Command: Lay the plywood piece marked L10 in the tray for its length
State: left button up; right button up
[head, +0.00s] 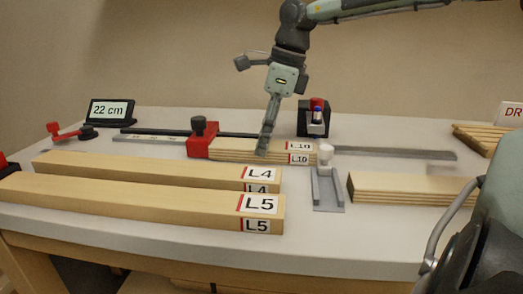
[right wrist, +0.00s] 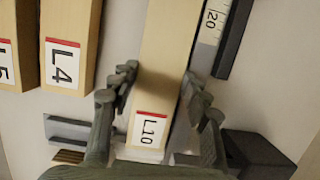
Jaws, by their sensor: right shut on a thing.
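The plywood piece marked L10 (head: 290,154) lies flat along the metal rule in the middle of the bench. Its left end is at a red stop block (head: 201,140) and its right end is near a small white-knobbed grey fixture (head: 327,188). My right gripper (head: 264,149) comes down on it from above and is shut on it. In the right wrist view the fingers (right wrist: 160,80) stand on both long sides of the L10 piece (right wrist: 168,45), with its label between them. My left gripper is not in view. No tray can be made out clearly.
Long pieces L4 (head: 150,170) and L5 (head: 140,202) lie in front. Another plywood piece (head: 410,188) lies at right, with slatted wood (head: 490,138) behind it under a cut-off sign (head: 511,113). A display (head: 109,111) reads 22 cm. A black red-topped device (head: 315,120) stands behind L10.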

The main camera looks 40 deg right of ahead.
jog(key=shift+a, duration=0.1)
notch_tip(320, 180, up, 5)
jog(key=p, duration=0.3)
jog(key=shift+p, duration=0.4)
jog(key=shift+r+p, duration=0.9)
jog(key=shift+r, duration=1.65)
